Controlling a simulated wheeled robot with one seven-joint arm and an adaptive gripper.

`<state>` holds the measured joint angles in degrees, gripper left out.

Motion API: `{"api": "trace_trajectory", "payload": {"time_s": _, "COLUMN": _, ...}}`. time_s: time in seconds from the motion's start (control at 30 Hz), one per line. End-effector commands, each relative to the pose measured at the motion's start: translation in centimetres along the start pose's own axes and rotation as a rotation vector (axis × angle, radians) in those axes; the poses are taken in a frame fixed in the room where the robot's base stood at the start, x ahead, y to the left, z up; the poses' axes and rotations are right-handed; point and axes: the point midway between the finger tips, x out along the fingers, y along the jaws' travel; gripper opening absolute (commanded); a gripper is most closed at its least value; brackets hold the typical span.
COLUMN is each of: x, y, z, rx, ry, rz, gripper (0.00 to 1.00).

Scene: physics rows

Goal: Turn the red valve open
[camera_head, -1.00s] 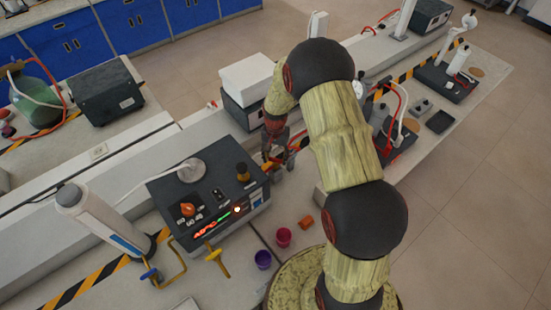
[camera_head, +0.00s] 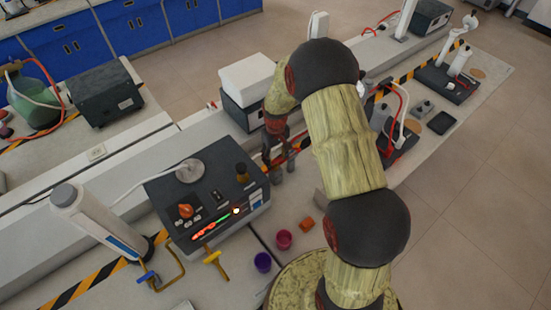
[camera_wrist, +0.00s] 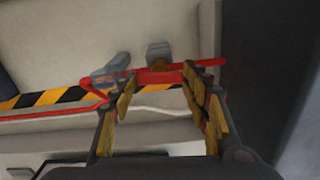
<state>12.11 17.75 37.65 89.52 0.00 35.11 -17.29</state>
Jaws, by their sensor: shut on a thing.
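The red valve (camera_wrist: 158,77) shows in the wrist view as a red bar lying across between my fingertips, with both ends reaching past them. My gripper (camera_wrist: 160,84) has its yellow-padded fingers on either side of the bar and is shut on it. There the valve is mostly hidden by my fingers and arm.
The control box (camera_head: 208,205) with a knob and lit display stands left of my gripper. A white box (camera_head: 247,78) is behind it. Black-yellow tape (camera_wrist: 60,97) crosses the bench.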

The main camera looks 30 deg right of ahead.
Motion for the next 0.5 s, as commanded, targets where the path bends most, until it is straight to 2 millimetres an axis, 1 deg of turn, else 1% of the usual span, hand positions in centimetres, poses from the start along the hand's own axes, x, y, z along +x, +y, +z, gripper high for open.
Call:
{"api": "trace_trajectory", "payload": {"time_s": 0.2, "x": 0.00, "y": 0.00, "z": -0.04, "rx": -0.082, "ry": 0.001, "rz": 0.000, "gripper": 0.21}}
{"api": "trace_trajectory", "payload": {"time_s": 0.5, "x": -0.03, "y": 0.01, "z": -0.05, "rx": -0.119, "ry": 0.001, "rz": 0.000, "gripper": 0.21}}
